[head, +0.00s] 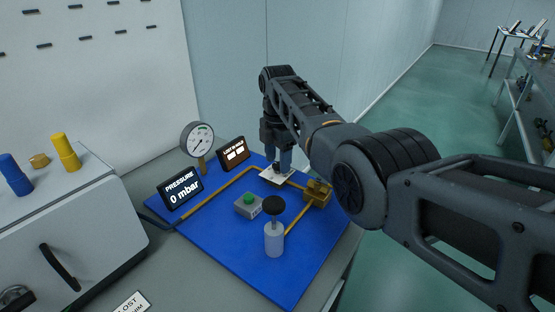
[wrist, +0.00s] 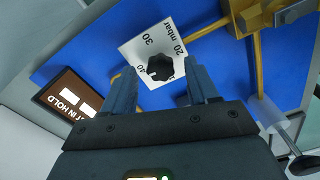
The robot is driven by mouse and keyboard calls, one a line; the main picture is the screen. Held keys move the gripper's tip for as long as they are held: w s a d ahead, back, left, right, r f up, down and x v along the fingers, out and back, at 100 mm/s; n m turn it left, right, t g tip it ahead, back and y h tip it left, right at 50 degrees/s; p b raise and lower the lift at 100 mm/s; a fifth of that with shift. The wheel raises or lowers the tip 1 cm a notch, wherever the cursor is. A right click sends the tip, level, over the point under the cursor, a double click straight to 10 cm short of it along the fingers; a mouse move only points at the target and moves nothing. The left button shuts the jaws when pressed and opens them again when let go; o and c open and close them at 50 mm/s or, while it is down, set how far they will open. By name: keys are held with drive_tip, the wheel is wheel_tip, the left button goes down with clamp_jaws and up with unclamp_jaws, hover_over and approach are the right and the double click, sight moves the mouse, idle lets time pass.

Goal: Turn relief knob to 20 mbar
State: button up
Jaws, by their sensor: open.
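The black relief knob (wrist: 160,67) sits on a white dial plate (wrist: 134,50) marked "20 mbar", "30" and "40", with another mark partly covered. Which mark the knob points to is unclear. My gripper (wrist: 161,73) is open, one finger on either side of the knob, with gaps visible between fingers and knob. In the head view my gripper (head: 279,159) points down over the dial plate (head: 272,176) and hides the knob. The pressure display (head: 182,190) reads 0 mbar.
A grey cabinet (head: 75,235) stands at the left.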

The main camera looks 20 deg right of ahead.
drive_tip(key=shift+f, duration=0.3)
drive_tip(key=c, duration=1)
